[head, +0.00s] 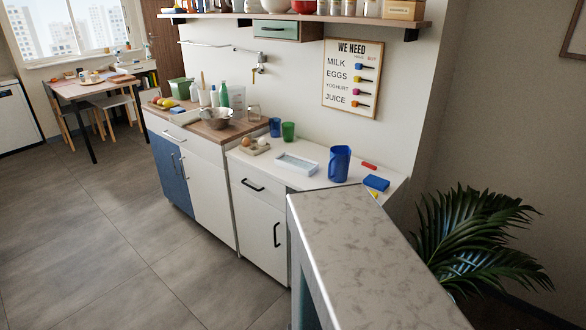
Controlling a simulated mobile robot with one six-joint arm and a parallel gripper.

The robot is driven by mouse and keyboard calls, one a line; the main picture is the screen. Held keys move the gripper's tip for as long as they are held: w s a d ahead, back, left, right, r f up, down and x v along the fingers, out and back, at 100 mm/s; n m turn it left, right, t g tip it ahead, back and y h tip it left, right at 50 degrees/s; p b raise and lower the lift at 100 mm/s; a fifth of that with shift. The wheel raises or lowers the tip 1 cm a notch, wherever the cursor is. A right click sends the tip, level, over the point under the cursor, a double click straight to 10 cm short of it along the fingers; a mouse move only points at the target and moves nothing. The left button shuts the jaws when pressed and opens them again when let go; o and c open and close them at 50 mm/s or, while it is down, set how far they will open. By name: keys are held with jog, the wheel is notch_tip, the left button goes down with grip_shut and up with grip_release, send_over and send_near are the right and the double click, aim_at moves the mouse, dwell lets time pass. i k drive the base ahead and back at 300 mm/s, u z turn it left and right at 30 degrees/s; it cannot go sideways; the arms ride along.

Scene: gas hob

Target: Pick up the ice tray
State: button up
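A shallow, pale rectangular tray (297,164), which looks like the ice tray, lies flat on the white counter (265,176) in the head view. It sits between an egg holder (254,146) on its left and a blue jug (339,163) on its right, apart from both. Its inside is too small to make out clearly. My gripper is not in view.
A blue cup (275,127) and a green cup (288,131) stand behind the tray. A blue box (376,183) and a red item (369,165) lie right of the jug. A grey-topped unit (365,245) fills the front right. The floor (110,240) at left is clear.

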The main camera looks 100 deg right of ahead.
aim_at(302, 166)
jog(key=z, duration=0.65)
jog(key=i, duration=1)
jog(key=z, duration=0.6)
jog(key=i, duration=0.75)
jog(key=z, duration=0.7)
jog(key=i, duration=0.8)
jog(key=z, duration=0.7)
jog(key=i, duration=0.75)
jog(key=z, duration=0.7)
jog(key=i, duration=0.6)
jog(key=z, duration=0.3)
